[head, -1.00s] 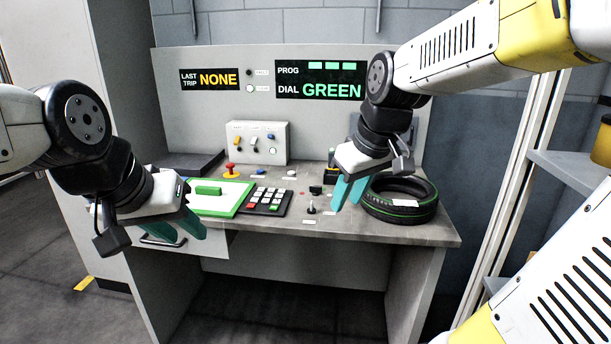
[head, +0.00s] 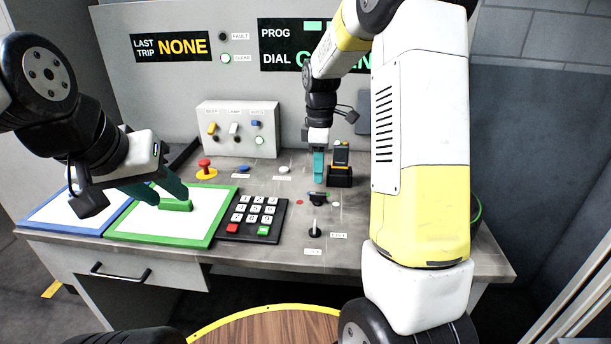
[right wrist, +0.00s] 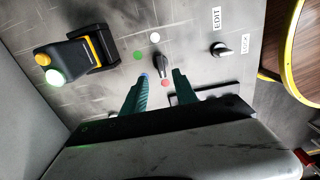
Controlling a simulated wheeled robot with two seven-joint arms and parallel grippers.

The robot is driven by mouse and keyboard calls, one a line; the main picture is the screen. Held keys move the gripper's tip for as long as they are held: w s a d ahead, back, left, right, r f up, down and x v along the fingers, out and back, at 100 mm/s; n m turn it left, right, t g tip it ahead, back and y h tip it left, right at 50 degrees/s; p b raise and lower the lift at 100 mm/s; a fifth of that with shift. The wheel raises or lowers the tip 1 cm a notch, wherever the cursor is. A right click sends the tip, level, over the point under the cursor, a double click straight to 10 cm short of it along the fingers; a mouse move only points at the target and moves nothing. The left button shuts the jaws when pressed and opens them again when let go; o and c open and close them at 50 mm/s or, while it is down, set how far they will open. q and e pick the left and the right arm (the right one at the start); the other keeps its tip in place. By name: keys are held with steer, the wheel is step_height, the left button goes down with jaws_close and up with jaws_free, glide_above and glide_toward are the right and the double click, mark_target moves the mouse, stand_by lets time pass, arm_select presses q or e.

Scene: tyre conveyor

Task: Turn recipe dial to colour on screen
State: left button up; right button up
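The recipe dial (head: 318,196) is a small black knob on the desk, with coloured dots around it. In the right wrist view the dial (right wrist: 160,64) shows just beyond and between my right fingertips (right wrist: 161,76), with green, white, blue and red dots. My right gripper (head: 319,178) points down above the dial, open and empty; contact cannot be told. The screen (head: 300,45) is partly hidden by my right arm; it shows PROG with a green bar and DIAL with part of a green word.
A green block (head: 176,205) lies on the green-edged mat (head: 215,228). A keypad (head: 254,217), a black switch (head: 315,231), a red button (head: 205,168) and a black-yellow device (head: 340,165) stand around. A switch box (head: 238,130) stands behind.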

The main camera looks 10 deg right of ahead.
mark_target(318, 193)
step_height(318, 193, down, 7)
steer(key=shift+f, duration=0.1)
stand_by(0.3)
steer(key=shift+s, duration=0.1)
steer(key=shift+c, duration=0.2)
jaws_close()
